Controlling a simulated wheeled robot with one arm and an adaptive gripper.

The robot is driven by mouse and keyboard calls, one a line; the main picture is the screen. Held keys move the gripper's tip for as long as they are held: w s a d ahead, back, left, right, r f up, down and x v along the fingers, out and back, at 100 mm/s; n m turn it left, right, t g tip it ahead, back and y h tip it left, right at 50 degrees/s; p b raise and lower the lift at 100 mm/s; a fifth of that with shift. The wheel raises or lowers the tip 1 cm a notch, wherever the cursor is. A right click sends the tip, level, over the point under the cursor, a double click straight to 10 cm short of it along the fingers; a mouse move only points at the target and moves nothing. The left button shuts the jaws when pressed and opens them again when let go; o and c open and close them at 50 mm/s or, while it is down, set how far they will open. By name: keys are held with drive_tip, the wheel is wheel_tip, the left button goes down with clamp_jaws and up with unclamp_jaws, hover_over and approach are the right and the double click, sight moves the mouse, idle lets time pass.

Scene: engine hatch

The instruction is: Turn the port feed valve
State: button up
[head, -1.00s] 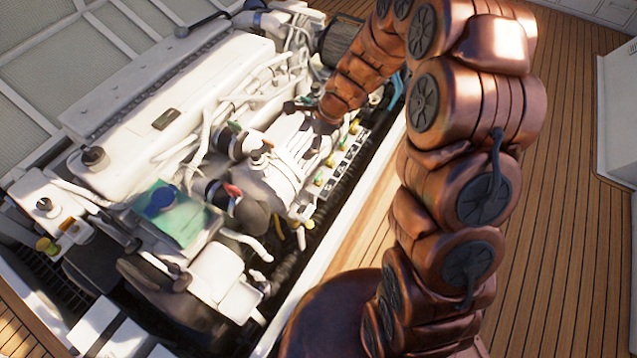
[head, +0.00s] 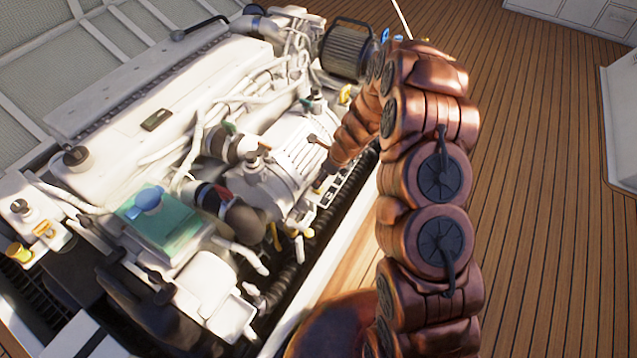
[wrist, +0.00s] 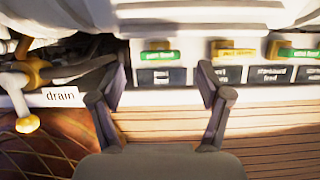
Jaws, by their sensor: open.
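In the wrist view a row of small valves runs along the engine's side. A yellow valve handle (wrist: 158,45) with a green tag (wrist: 158,56) sits above a black label. The tag looks like it reads "port feed", but it is blurred. My gripper (wrist: 163,66) is open, one finger on each side of this valve. The fingers appear apart from the handle; exact depth is unclear. In the head view my arm's end is beside the engine's right side and hides much of the valve row.
To the right are a yellow-tagged valve (wrist: 235,51) and another green-tagged valve (wrist: 297,53), above a black "starboard feed" label (wrist: 272,75). At left are a "drain" label (wrist: 61,97) and a yellow knob (wrist: 27,124). Open wooden deck (head: 545,120) lies right of my arm.

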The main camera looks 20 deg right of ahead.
drive_tip(key=b+x, duration=0.1)
drive_tip(key=x, duration=0.4)
drive_tip(key=shift+f, duration=0.1)
